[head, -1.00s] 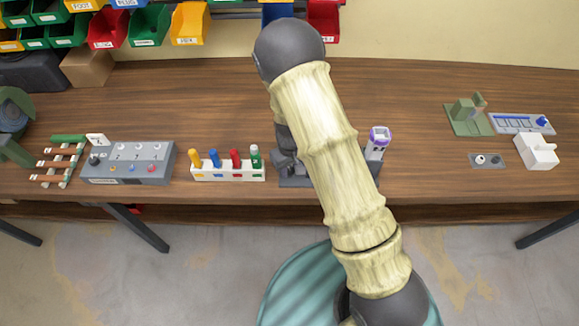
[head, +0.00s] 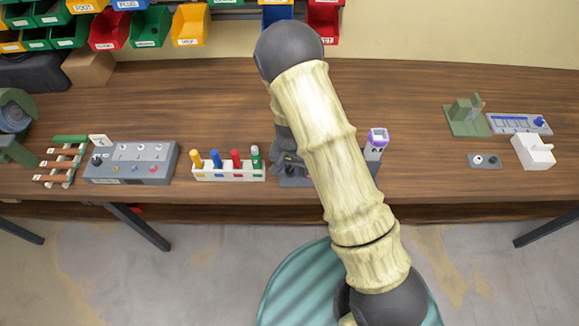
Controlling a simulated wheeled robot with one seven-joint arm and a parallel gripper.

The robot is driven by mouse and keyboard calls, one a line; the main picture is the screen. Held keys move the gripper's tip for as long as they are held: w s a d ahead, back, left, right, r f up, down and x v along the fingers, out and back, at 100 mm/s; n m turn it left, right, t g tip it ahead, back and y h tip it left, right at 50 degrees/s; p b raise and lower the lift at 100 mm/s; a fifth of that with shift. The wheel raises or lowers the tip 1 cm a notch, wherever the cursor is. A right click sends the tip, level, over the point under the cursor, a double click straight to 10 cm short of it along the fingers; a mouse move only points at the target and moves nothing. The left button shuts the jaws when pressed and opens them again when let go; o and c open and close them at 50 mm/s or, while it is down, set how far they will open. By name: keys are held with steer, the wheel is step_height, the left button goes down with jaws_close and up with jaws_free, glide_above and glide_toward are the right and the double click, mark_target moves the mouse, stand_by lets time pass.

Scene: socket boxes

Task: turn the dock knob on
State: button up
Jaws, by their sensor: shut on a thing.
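The dock is a low grey base (head: 296,182) near the front edge of the table, mostly hidden behind my arm. A pale upright block with a purple top (head: 377,142) stands at its right end. My gripper (head: 286,166) is dark grey and shows only in part, left of my pale arm link. It points down at the left part of the dock and is shut on the dock knob there. The knob itself and the fingertips are hidden, so its angle cannot be read.
A white rack with coloured pegs (head: 228,172) stands close left of the dock. Further left is a grey switch box (head: 130,163). At the right are a green stand (head: 466,118), a small grey plate (head: 485,161) and a white box (head: 533,152). The table between is clear.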

mark_target(290, 170)
stand_by(0.3)
steer(key=o, duration=1)
step_height(290, 170, up, 17)
steer(key=shift+r+b, duration=0.2)
steer(key=shift+b, duration=0.35)
